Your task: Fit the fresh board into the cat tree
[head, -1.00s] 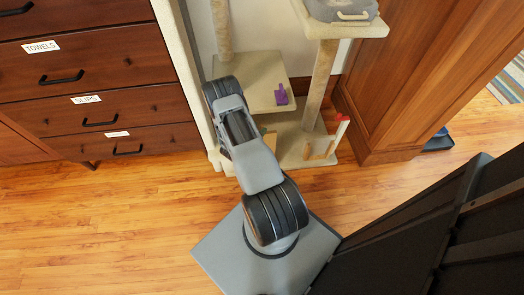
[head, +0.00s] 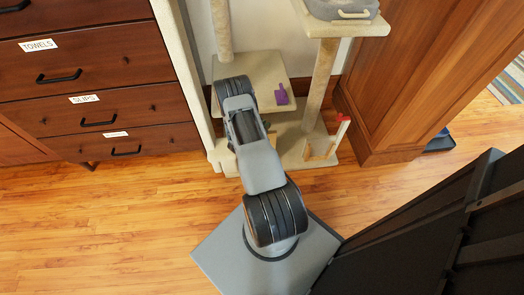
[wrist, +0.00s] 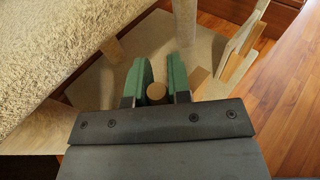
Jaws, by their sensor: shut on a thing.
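The cat tree (head: 258,70) stands against the wall in the head view, with beige platforms and posts. At the right of its base is a pale upright frame (head: 318,153) with a red top piece (head: 341,118); it also shows at upper right in the wrist view (wrist: 240,50). My gripper (wrist: 159,70) has green pads, shut on a round brown wooden end (wrist: 156,92). Its body is hidden, so I cannot tell whether it belongs to the fresh board. The gripper is over the tree's base, beside a carpeted platform (wrist: 60,50). My arm mostly hides it in the head view.
A purple object (head: 282,94) sits on the middle platform. A grey bin (head: 342,8) rests on the upper platform. A labelled drawer cabinet (head: 85,80) stands left, a wooden cabinet (head: 405,75) right. A dark panel (head: 420,235) stands at lower right. Floor (head: 110,220) at left is clear.

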